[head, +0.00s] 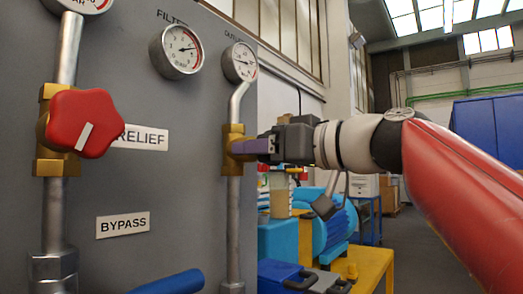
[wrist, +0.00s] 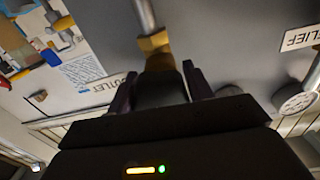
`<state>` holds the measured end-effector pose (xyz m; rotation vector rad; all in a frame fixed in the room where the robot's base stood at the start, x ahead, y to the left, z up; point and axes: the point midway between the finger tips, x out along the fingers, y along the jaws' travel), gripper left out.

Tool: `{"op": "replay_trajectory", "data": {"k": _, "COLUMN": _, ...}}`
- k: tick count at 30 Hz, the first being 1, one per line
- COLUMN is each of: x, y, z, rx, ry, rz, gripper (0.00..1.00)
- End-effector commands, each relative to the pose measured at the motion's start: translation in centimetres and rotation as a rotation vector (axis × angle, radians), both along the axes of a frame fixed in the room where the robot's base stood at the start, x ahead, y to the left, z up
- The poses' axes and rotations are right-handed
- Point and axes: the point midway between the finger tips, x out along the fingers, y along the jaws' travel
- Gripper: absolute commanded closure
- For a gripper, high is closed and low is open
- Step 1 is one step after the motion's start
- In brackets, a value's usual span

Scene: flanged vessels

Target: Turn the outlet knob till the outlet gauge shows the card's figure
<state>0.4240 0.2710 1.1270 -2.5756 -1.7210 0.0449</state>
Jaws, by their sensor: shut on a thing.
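The outlet gauge (head: 239,62) is a round white dial at the top of a pipe on the grey panel; its figures are too small to read. Below it is the brass outlet valve body (head: 232,160), which also shows in the wrist view (wrist: 154,42). My gripper (head: 243,147) reaches in from the right, level with this valve. In the wrist view, its two dark fingers (wrist: 161,85) stand either side of the dark outlet knob (wrist: 160,90), shut on it. The knob is hidden in the head view. I cannot make out a card's figure in either view.
The red relief knob (head: 84,124) juts out at the left, with the filter gauge (head: 176,51) above and right of it. A blue handle (head: 168,283) sticks out low down. A yellow table (head: 372,268) with blue equipment stands behind, right of the panel.

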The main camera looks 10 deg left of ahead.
Motion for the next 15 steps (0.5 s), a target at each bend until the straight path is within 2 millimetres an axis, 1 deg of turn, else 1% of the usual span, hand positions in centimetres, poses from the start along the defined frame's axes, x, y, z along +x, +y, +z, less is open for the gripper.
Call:
{"op": "replay_trajectory", "data": {"k": 8, "x": -0.12, "y": 0.02, "z": 0.13, "rx": 0.069, "ry": 0.169, "rz": 0.001, "gripper": 0.72}}
{"op": "replay_trajectory", "data": {"k": 15, "x": -0.13, "y": 0.04, "z": 0.17, "rx": 0.155, "ry": 0.377, "rz": 0.0, "gripper": 0.72}}
